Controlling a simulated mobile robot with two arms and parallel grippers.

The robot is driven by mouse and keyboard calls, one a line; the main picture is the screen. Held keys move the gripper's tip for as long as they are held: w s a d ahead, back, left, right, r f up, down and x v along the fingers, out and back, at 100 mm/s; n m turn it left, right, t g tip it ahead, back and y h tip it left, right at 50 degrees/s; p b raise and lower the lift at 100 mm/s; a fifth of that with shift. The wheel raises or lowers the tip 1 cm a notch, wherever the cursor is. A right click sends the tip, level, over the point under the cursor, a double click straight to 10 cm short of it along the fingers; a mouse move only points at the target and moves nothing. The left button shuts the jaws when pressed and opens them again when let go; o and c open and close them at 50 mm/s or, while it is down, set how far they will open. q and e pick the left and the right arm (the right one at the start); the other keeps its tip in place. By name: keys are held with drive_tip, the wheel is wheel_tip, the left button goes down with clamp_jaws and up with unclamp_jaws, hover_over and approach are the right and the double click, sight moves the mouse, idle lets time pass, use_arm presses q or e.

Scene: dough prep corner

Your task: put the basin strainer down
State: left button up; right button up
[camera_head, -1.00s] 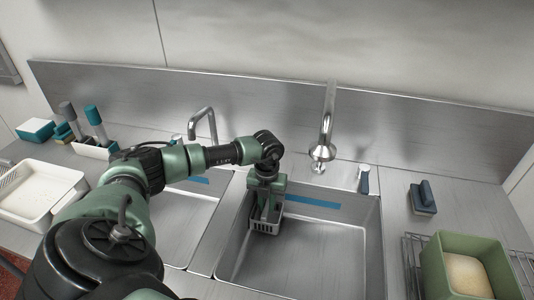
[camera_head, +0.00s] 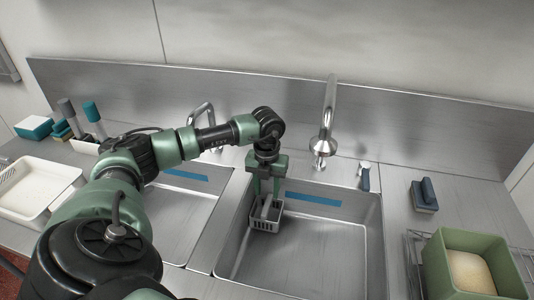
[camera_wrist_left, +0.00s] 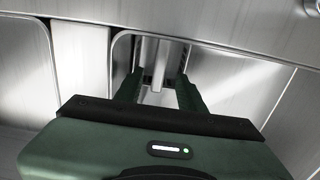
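The basin strainer (camera_head: 264,224) is a small light-grey slotted basket with an upright handle. It sits inside the right sink basin (camera_head: 340,262), in its back left corner close to the left wall. My left gripper (camera_head: 267,198) is directly above it, pointing down, with its fingers apart on either side of the handle. In the left wrist view, the gripper's two dark green fingers (camera_wrist_left: 160,97) are spread, with the pale handle (camera_wrist_left: 160,63) between them and gaps at its sides. The right gripper is not in view.
A tall tap (camera_head: 325,125) stands behind the right basin, and a smaller tap (camera_head: 203,113) stands behind the left basin. The divider between the basins is close to the gripper's left. A green tub (camera_head: 440,265) stands at right. The right basin's front and middle are clear.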

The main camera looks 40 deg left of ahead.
use_arm(q)
wheel_tip(320, 180, up, 6)
drive_tip(key=b, duration=0.1)
drive_tip(key=shift+r, duration=0.2)
idle(0.4)
